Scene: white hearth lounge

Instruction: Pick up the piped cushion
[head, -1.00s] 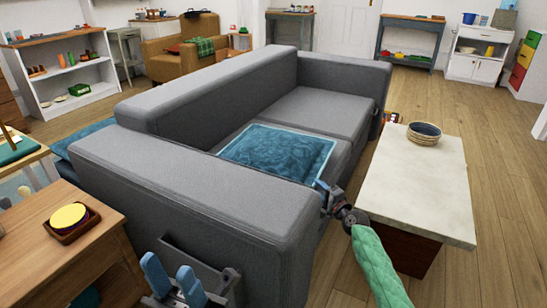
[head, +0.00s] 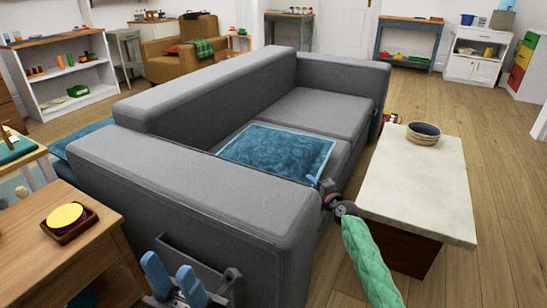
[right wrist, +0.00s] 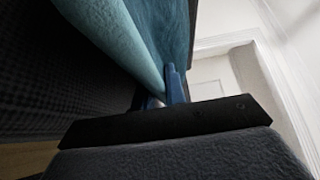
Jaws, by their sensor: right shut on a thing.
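The piped cushion (head: 278,153) is a flat teal square with a pale edge. It lies on the near seat of the grey sofa (head: 180,190) in the head view. My right gripper (head: 321,184) is at its near right corner, by the sofa's front edge. In the right wrist view, the teal fabric (right wrist: 118,40) comes down to the blue finger (right wrist: 174,86), and my gripper is shut on the cushion's edge. The other finger is mostly hidden. My left gripper (head: 172,275) shows two blue fingers apart and empty, in front of the sofa's near arm.
A pale-topped coffee table (head: 420,190) with a bowl (head: 423,134) stands close to the right of my right arm. A wooden side table (head: 60,245) with a yellow-topped item (head: 66,217) is at the near left. Open floor lies beyond the coffee table.

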